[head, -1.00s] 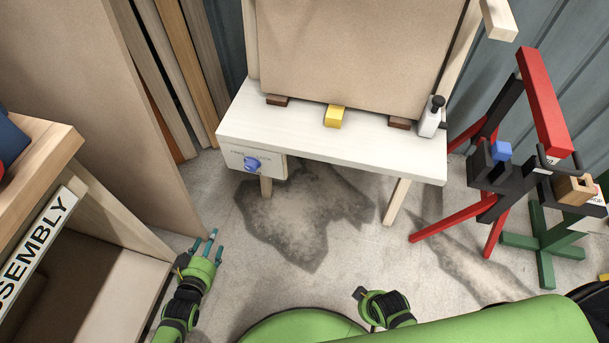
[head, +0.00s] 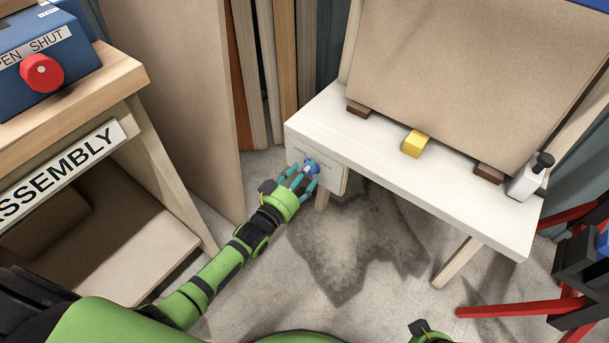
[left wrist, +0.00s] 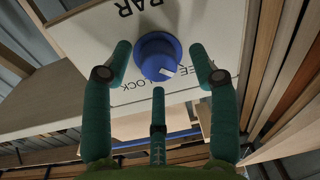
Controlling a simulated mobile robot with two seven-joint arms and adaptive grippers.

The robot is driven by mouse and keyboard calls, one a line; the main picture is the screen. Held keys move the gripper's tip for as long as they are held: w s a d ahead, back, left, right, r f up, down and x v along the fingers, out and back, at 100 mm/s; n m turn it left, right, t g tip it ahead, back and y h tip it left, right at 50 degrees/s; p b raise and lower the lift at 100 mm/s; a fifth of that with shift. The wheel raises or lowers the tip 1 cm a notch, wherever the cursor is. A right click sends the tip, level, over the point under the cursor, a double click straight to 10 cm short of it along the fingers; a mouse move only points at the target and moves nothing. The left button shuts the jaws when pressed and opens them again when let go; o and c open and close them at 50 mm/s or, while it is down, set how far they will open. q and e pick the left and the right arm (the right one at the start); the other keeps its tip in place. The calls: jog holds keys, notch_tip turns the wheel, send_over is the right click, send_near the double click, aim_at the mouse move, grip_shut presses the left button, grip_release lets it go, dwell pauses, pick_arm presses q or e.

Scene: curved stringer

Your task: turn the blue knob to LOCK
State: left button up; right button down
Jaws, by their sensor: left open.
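The blue knob (left wrist: 158,56) sits on a white panel with dark lettering. Its white mark points down and right in the left wrist view, toward the partly hidden word ending in "EE"; "LOCK" is on the left. In the head view the knob (head: 311,167) is on the panel (head: 333,176) under the white bench's left end, partly covered by my fingers. My left gripper (head: 303,176) is open. Its teal fingers are to the left, right and below the knob in the wrist view, with gaps at the sides. My right gripper (head: 422,331) is cut off at the bottom edge.
An ASSEMBLY shelf (head: 128,82) with a blue box (head: 75,50) and red knob (head: 42,73) stands left. A tall board (head: 170,110) stands between them.

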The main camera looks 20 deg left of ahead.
pick_arm(q)
jog(key=c, duration=1.1)
jog(key=shift+r, duration=0.1)
jog(key=shift+c, duration=0.2)
